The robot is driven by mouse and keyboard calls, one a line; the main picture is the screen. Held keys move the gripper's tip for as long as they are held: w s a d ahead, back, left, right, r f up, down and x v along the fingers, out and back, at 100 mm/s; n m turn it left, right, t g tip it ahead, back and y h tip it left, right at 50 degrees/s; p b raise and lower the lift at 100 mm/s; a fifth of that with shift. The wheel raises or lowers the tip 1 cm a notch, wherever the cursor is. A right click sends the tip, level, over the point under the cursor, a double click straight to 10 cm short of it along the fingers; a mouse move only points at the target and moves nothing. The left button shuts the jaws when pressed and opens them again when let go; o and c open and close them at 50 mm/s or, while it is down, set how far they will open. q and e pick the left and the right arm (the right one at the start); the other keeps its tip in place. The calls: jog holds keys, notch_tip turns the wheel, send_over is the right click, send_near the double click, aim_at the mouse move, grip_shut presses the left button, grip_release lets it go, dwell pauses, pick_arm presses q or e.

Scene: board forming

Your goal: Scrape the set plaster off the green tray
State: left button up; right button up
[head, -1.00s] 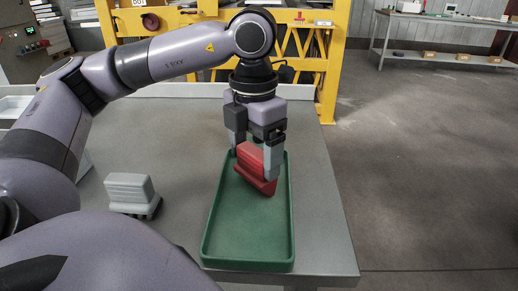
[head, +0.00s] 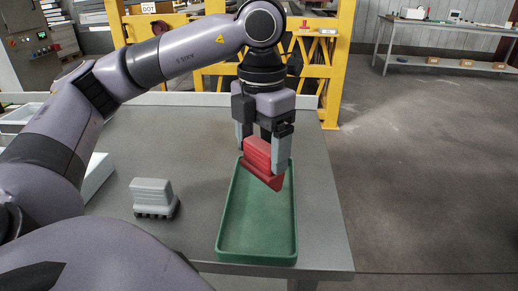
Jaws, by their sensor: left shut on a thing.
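The green tray (head: 257,253) lies lengthwise on the grey table near its right front part. Its floor looks plain green, and I cannot make out plaster on it. My left gripper (head: 262,152) points down over the tray's far end, shut on a red scraper (head: 261,162). The scraper is tilted, with its wider lower edge over the far part of the tray. I cannot tell whether that edge touches the tray floor. The right gripper is not in view.
A grey brush-like block (head: 151,195) stands on the table (head: 180,145) left of the tray. A white tray or box (head: 98,173) sits at the left, partly behind my arm. A yellow frame (head: 344,70) stands behind the table. The table's right edge is close to the green tray.

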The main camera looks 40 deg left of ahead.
pick_arm(q)
notch_tip(320, 180, up, 2)
jog(key=shift+p, duration=0.55)
jog(key=shift+r, duration=0.3)
